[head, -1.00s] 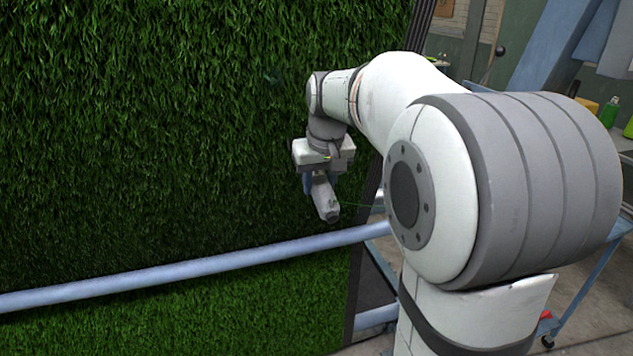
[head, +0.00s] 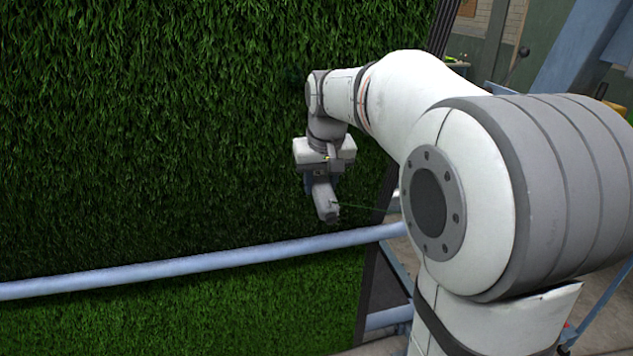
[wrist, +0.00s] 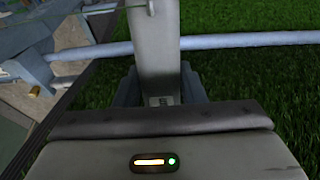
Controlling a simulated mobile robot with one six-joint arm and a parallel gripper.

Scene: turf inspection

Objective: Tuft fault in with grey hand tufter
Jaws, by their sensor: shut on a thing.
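A grey hand tufter (head: 326,201) hangs nose-down below my wrist in the head view, in front of the turf. My gripper (head: 320,179) is shut on it. In the wrist view the tufter's grey body (wrist: 155,45) runs up from between the dark fingers to the top edge. A thin green strand (head: 365,208) leads right from the tufter. The upright green turf (head: 160,130) fills the left of the head view. I cannot make out a fault in it, and I cannot tell whether the tufter touches the pile.
A pale blue bar (head: 200,264) crosses in front of the turf, just below the tufter. The turf's dark right edge (head: 380,285) stands beside blue framework. A bench with items is at the far right, partly hidden by my arm.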

